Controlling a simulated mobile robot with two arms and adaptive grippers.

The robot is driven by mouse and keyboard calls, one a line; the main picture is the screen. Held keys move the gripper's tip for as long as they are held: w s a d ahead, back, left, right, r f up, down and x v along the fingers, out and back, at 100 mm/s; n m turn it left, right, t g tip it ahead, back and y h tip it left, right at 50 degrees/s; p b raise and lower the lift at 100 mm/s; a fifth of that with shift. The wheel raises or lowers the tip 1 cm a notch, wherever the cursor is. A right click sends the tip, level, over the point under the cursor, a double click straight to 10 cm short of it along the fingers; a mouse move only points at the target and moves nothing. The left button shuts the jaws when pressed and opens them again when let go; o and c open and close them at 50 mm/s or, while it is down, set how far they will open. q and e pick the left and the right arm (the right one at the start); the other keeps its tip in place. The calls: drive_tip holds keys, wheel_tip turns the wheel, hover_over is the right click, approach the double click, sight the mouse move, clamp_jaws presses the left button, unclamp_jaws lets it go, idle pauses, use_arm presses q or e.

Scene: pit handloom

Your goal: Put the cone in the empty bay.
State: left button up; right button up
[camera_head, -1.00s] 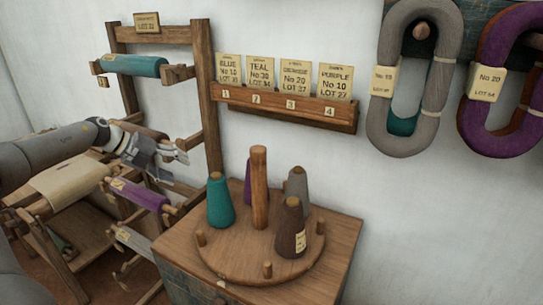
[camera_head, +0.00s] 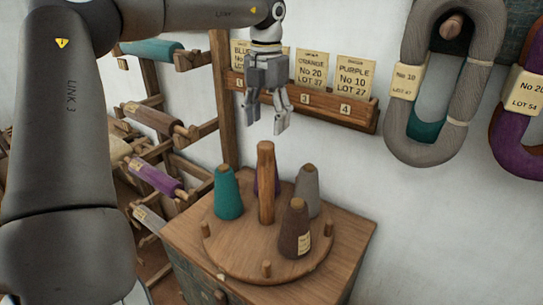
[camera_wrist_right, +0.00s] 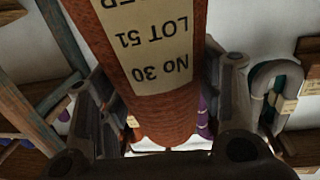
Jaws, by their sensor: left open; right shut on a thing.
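My right gripper (camera_wrist_right: 165,110) is shut on a rust-orange yarn piece (camera_wrist_right: 165,85) in the right wrist view; its upside-down label reads "No 30 LOT 51" and its upper end is cut off. Neither shows in the head view. My left gripper (camera_head: 267,122) is open and empty, pointing down in front of the card rack, above the round wooden stand (camera_head: 238,262). Around the stand's central post (camera_head: 266,180) stand a teal cone (camera_head: 228,195), a grey cone (camera_head: 307,190), a brown labelled cone (camera_head: 295,232) and a mostly hidden purple cone (camera_head: 277,181). The front-left disc between teal and brown is bare.
Short pegs (camera_head: 267,268) rise from the stand's rim. The card rack (camera_head: 345,115) is on the wall, partly hidden by my left gripper. Grey (camera_head: 408,140) and purple (camera_head: 504,135) hanks hang at right. A wooden frame with yarn rolls (camera_head: 155,180) stands at left.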

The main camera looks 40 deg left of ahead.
sight(266, 159)
use_arm(q)
wheel_tip(266, 159, down, 11)
drive_tip(key=p, duration=0.2)
drive_tip(key=shift+s+a+f+p, duration=0.1)
drive_tip(key=shift+f+p, duration=0.05)
drive_tip(key=shift+p, duration=0.2)
clamp_jaws()
drive_tip(key=shift+f+n+b, duration=0.2)
drive_tip(key=shift+n+b, duration=0.3)
drive_tip(key=shift+b, duration=0.75)
drive_tip(key=shift+r, duration=0.2)
